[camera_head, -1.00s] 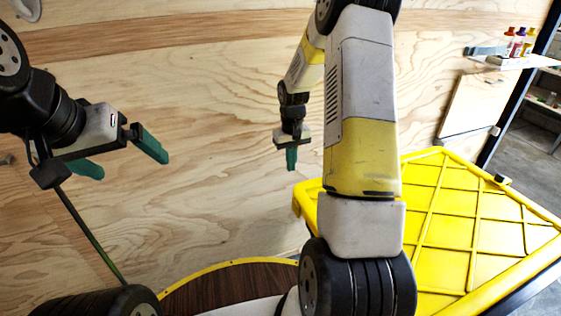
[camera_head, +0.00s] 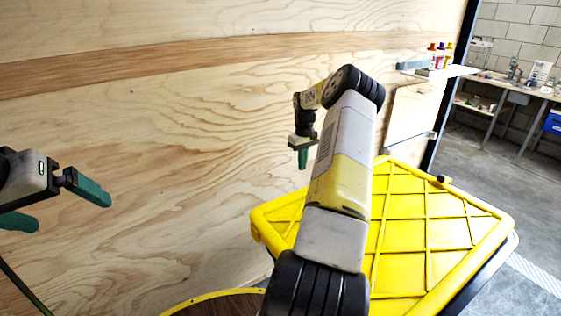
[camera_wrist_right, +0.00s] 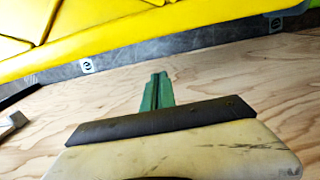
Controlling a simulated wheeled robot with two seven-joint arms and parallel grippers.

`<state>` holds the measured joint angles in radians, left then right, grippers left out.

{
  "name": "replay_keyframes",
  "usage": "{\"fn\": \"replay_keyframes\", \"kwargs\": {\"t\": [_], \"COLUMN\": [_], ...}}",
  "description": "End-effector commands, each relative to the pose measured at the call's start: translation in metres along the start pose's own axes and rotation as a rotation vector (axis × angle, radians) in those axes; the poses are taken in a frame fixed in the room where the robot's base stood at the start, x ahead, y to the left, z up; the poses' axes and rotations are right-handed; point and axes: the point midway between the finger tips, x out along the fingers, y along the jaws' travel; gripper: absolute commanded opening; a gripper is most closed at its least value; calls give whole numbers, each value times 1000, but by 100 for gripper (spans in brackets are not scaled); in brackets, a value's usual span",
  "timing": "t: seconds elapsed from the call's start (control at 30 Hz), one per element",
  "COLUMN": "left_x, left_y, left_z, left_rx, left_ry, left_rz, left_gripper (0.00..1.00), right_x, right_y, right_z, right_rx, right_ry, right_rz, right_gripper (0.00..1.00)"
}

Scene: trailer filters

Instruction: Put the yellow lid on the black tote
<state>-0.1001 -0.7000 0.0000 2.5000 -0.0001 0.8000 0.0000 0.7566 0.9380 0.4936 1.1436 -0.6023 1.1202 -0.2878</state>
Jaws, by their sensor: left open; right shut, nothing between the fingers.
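The yellow lid (camera_head: 425,235) lies flat at the right of the head view, its ribbed top facing up. A dark edge (camera_head: 492,270) shows beneath its right side; it may be the black tote, but I cannot tell how well the lid is seated. My right arm crosses in front of the lid's left part. My right gripper (camera_head: 302,158) is shut and empty beyond the lid's far left side, pointing down. In the right wrist view its green fingers (camera_wrist_right: 157,92) are together, apart from the lid's yellow edge (camera_wrist_right: 130,35). My left gripper (camera_head: 58,206) is open and empty at the left, away from the lid.
A plywood wall (camera_head: 180,130) runs along the left and back. A small shelf with several bottles (camera_head: 440,57) is fixed near the wall's right end. A workbench (camera_head: 520,88) stands at the far right. Grey floor (camera_head: 480,165) is open between the bench and the lid.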

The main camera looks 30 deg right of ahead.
Motion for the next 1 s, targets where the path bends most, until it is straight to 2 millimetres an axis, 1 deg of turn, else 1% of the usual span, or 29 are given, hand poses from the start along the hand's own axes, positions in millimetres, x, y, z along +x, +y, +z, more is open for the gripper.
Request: {"fn": "replay_keyframes", "kwargs": {"t": [0.03,0.1,0.3,0.37,0.4,0.43,0.6,0.73,1.0], "left_x": [0,0,0,0,0,0,0,0,0], "left_y": [0,0,0,0,0,0,0,0,0], "left_z": [0,0,0,0,0,0,0,0,0], "left_rx": [0,0,0,0,0,0,0,0,0], "left_ry": [0,0,0,0,0,0,0,0,0], "left_rz": [0,0,0,0,0,0,0,0,0], "left_gripper": [100,100,100,100,100,100,100,100,100], "right_x": [13,28,71,83,78,77,77,77,77], "right_y": [-1,-1,-2,-1,1,1,0,-1,-1], "right_z": [1,1,1,1,10,15,33,39,40], "right_rx": [1,0,1,1,3,4,2,1,1], "right_ry": [-4,-4,-3,-2,-2,-1,-1,0,0], "right_rz": [-5,-4,-5,-4,-1,-1,-1,0,0], "right_gripper": [0,0,0,0,0,0,0,0,0]}}
